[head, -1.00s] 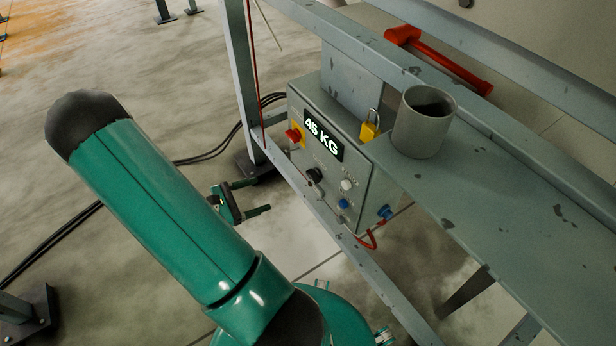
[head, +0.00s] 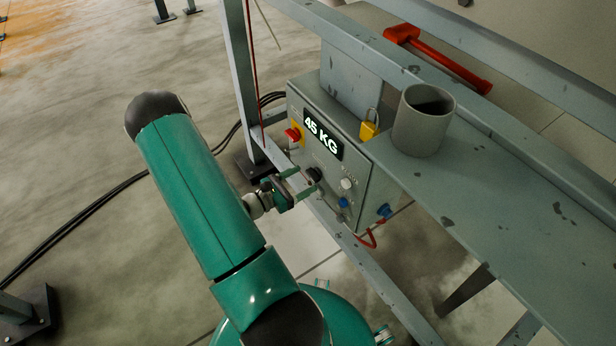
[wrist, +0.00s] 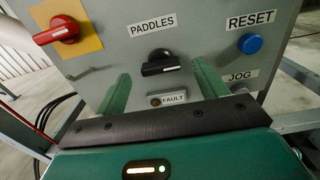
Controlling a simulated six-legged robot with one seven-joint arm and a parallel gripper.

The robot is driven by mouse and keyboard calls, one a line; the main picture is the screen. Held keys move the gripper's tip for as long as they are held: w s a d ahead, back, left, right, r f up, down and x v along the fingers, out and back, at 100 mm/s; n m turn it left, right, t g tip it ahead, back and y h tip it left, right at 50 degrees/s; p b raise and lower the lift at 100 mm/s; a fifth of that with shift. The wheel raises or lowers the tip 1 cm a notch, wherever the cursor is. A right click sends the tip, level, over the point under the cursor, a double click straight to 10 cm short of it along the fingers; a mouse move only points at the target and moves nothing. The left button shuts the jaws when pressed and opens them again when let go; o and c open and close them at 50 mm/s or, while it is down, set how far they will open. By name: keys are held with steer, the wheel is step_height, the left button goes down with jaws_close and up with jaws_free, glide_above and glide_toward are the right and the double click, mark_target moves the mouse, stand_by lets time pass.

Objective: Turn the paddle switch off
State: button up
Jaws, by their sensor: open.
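The paddle switch is a black rotary knob (wrist: 160,63) under the label PADDLES (wrist: 152,22) on the grey control box (head: 301,105). Its handle lies roughly level in the wrist view. In the head view the knob (head: 314,174) is partly hidden by my gripper (head: 303,182). In the wrist view my gripper (wrist: 160,84) is open, its two green fingers reaching toward the panel on either side below the knob. The knob lies between the lines of the fingers and looks ungripped. Whether a finger touches the panel, I cannot tell.
A red switch (wrist: 57,29) on a yellow plate is left of the knob. A blue RESET button (wrist: 250,43) is right, a FAULT lamp (wrist: 155,101) below. A mug (head: 423,121), yellow padlock (head: 369,126) and red tool (head: 440,60) are above on the frame.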

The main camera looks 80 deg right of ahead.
mark_target(310, 177)
steer(key=shift+x, duration=1.5)
steer(key=c, duration=1)
